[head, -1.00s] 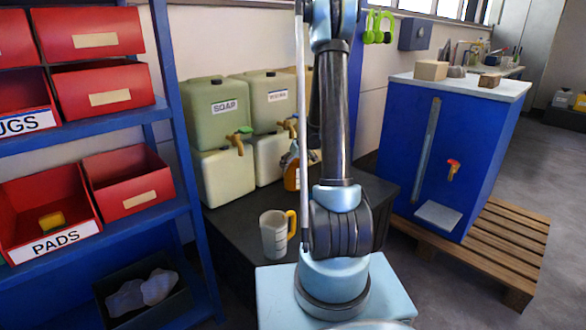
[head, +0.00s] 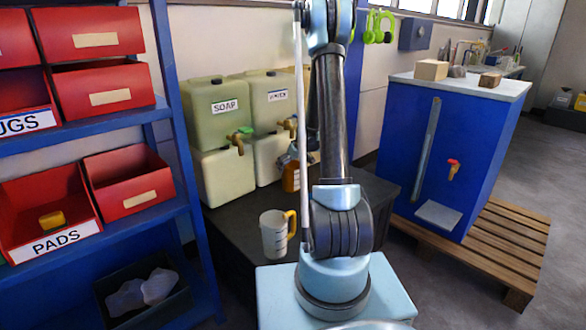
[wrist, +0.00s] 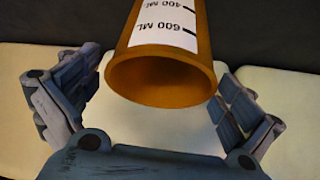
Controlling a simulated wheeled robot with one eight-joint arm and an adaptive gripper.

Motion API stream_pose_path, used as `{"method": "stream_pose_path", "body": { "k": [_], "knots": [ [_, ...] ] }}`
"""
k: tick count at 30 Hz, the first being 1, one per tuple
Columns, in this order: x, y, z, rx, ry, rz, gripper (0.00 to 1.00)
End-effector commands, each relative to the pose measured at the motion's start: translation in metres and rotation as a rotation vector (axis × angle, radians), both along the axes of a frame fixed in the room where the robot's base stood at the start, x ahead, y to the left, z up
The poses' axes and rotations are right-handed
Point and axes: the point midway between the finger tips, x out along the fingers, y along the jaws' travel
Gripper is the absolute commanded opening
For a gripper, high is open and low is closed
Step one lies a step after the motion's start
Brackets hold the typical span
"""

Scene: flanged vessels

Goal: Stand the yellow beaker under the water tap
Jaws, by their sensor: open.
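The yellow beaker (head: 291,178) shows orange-yellow in the head view, on the dark table in front of the tanks and partly hidden by my gripper. In the wrist view the beaker (wrist: 165,75) has a white scale label, and its round mouth faces the camera. My gripper (wrist: 163,95) is open, with one finger on each side of the beaker and visible gaps. A tank labelled SOAP (head: 224,106) has a green-handled tap (head: 240,140). The tank beside it (head: 272,97) has a blurred label and an orange-brown tap (head: 290,125).
A whitish jug with a yellow handle (head: 274,234) stands at the front of the dark table (head: 232,222). A blue cabinet (head: 480,150) with a red-handled tap (head: 453,168) and small shelf (head: 438,215) stands right on a pallet (head: 515,250). Blue shelving (head: 190,180) bounds the left.

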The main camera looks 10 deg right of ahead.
Motion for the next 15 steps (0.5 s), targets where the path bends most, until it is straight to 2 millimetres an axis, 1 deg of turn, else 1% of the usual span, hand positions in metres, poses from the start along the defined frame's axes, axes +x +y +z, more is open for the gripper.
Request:
{"method": "stream_pose_path", "body": {
  "k": [5,8,15],
  "knots": [
    [0.000,-0.001,0.002,0.000,0.000,0.000,1.00],
    [-0.003,-0.002,0.007,0.000,0.000,-0.001,1.00],
    [-0.017,-0.008,0.032,0.000,0.000,-0.001,1.00]
  ]
}}
